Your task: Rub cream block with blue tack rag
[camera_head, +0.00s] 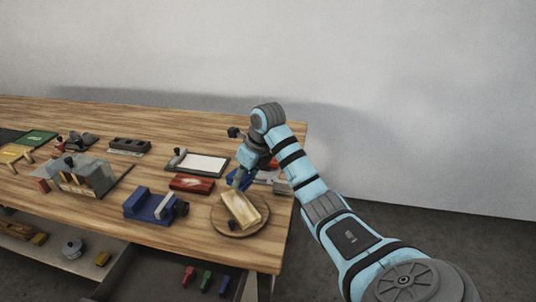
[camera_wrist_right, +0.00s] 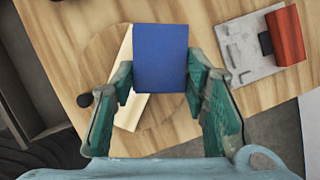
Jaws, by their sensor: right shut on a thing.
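The cream block (camera_head: 240,209) lies on a round wooden disc (camera_head: 258,229) near the table's right end. My right gripper (camera_head: 243,177) is above the block's far end, pointing down. In the right wrist view my right gripper (camera_wrist_right: 158,85) is shut on the blue tack rag (camera_wrist_right: 160,55), a flat blue piece between its two green fingers. The rag covers part of the cream block (camera_wrist_right: 129,105) in that view. The blue rag (camera_head: 236,180) shows only partly in the head view. I cannot tell whether rag and block touch. My left gripper is out of view.
A blue vise (camera_head: 146,206) stands left of the disc, with a red block (camera_head: 192,184) behind it. A white-topped tray (camera_head: 203,164) lies farther back. A grey plate (camera_wrist_right: 243,55) with a red-handled tool (camera_wrist_right: 285,37) lies beside the disc. Several small items sit on the shelf below.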

